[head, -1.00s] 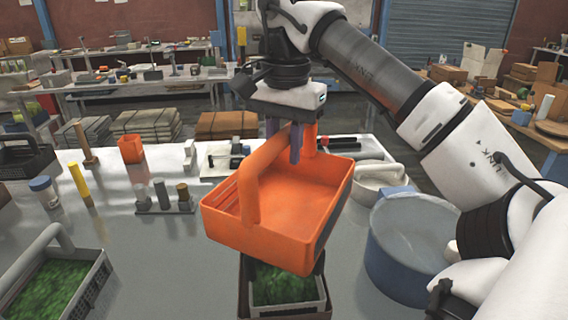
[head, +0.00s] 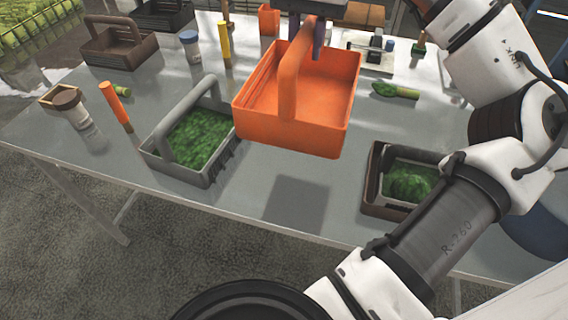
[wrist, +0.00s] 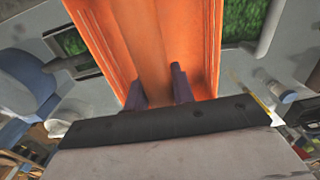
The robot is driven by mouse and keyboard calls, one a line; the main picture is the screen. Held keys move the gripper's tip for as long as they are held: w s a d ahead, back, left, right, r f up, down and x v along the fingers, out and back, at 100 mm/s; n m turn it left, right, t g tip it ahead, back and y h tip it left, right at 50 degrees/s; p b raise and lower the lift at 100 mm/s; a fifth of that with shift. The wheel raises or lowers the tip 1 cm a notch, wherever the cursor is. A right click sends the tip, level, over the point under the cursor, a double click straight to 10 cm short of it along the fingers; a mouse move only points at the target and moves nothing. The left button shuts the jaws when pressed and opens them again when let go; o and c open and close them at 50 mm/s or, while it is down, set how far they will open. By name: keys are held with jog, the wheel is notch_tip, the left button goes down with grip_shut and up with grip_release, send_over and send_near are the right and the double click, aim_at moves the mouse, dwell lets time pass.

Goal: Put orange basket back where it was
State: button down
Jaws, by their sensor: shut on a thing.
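The orange basket (head: 300,105) is held up above the table by its handle, and its inside looks empty. My gripper (head: 318,40) is shut on the basket's handle near its far end; the fingers show only partly in the head view. In the wrist view my gripper's two fingers (wrist: 158,88) straddle the handle, with the orange basket (wrist: 200,40) filling the upper middle. The basket hangs roughly level, and its shadow falls on the bare grey table (head: 296,195) between two containers of green material.
A grey basket with green contents (head: 193,140) stands left of the orange one. A dark brown box with green contents (head: 372,190) stands to the right. A brown basket (head: 118,48), an orange cylinder (head: 117,108) and a jar (head: 70,108) stand farther left. The table's front edge (head: 250,226) is near.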

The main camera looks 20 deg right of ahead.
notch_tip(320, 180, down, 20)
jog(key=b, duration=1.3)
jog(key=shift+b, duration=0.3)
jog(key=shift+a, duration=0.1)
jog(key=shift+f, duration=0.1)
jog(key=c, duration=1.6)
grip_release()
jog(key=shift+f, duration=0.15)
jog(key=o, duration=0.4)
notch_tip(320, 180, up, 12)
jog(key=shift+r, duration=0.25)
